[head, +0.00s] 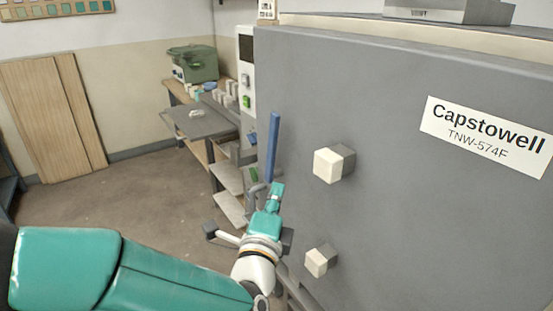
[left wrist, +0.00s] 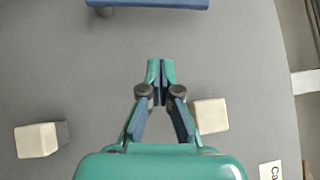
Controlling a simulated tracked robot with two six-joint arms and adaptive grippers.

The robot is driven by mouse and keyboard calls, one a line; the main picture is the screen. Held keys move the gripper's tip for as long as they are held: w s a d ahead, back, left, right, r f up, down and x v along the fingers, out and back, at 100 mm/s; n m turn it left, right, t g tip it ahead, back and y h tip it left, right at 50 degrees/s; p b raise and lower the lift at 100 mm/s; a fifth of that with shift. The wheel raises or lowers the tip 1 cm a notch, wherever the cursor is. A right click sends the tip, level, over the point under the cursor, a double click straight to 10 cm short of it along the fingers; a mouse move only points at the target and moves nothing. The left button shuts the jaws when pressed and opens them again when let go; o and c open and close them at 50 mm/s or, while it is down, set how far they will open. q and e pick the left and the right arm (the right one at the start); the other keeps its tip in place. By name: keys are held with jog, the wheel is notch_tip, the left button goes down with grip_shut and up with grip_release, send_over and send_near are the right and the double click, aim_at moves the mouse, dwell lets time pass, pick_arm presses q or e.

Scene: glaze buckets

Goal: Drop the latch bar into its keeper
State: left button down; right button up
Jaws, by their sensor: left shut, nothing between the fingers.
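The latch bar looks to be the blue bar (head: 273,147), standing nearly upright at the left edge of a large grey kiln front (head: 400,200). My left gripper (head: 276,188) is just below the bar's lower end in the head view. Its fingertips (left wrist: 160,72) are together and empty, apart from the bar in the wrist view. I cannot make out the keeper for certain. My right gripper is not in view.
Two pale square blocks, an upper one (head: 328,165) and a lower one (head: 318,262), stick out from the grey front beside my left gripper. A Capstowell label (head: 485,135) is at right. A workbench (head: 203,122) stands behind left. The floor (head: 130,200) at left is open.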

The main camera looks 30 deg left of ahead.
pick_arm(q)
jog(key=p, duration=0.6)
send_near(275, 154)
jog(key=w+d+r, duration=0.2)
jog(key=w+r, duration=0.1)
jog(key=w, duration=0.1)
jog(key=w+a+p, duration=0.1)
jog(key=w+a, duration=0.1)
jog(key=a, duration=0.1)
jog(key=shift+w+a+r+p, duration=0.1)
jog(key=shift+w+a+p, duration=0.05)
jog(key=shift+a+p, duration=0.15)
jog(key=shift+a, duration=0.1)
